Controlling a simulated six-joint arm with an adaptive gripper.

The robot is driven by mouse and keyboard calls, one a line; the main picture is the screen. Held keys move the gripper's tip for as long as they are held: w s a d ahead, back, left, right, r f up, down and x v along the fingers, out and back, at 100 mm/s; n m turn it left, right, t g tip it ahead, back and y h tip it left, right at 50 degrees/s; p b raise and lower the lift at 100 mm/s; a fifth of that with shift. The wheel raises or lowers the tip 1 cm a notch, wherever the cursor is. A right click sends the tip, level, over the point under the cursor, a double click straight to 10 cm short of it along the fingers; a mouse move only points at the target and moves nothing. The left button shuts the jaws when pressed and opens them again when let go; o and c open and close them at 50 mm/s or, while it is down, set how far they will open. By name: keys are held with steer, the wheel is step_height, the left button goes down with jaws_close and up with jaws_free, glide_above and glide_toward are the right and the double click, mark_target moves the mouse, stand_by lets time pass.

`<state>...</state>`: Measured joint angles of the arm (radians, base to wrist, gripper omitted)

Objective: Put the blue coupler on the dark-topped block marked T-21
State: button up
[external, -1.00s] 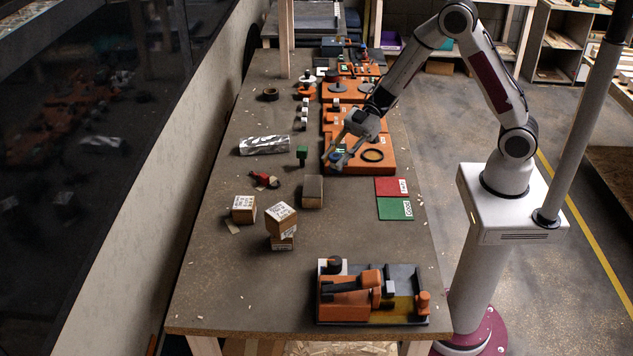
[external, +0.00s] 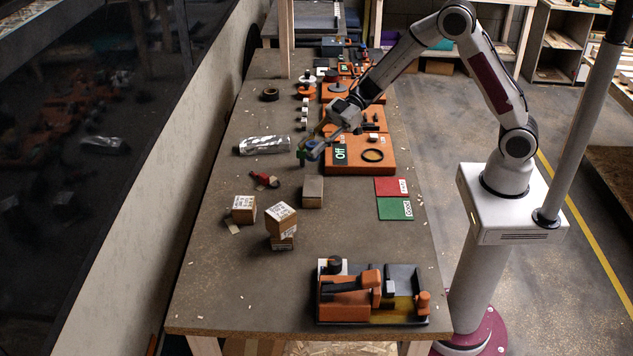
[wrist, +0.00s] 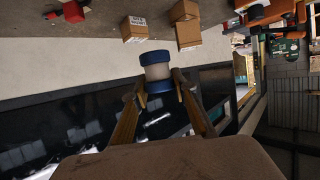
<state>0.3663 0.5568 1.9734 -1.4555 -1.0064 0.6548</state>
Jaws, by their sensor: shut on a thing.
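The blue coupler, with a pale middle band, is between my gripper's fingers in the wrist view (wrist: 157,72). It also shows as a small blue shape in the external view (external: 313,149). A brown block with a darker greyish top (external: 312,190) stands on the table nearer the camera, below my gripper in the picture. I cannot read any T-21 mark on it.
Cardboard boxes (external: 243,208), some stacked (external: 281,222), and a red object (external: 264,180) stand left of the block. A silver roll (external: 264,145) lies left of my gripper. Red and green cards (external: 394,198) lie to the right. An orange fixture tray (external: 335,312) is at the front.

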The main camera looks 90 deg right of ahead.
steer(key=shift+f, duration=3.1)
steer(key=shift+f, duration=0.1)
steer(key=shift+f, duration=1.75)
steer(key=shift+f, duration=0.15)
steer(key=o, duration=0.9)
steer(key=v, duration=1.2)
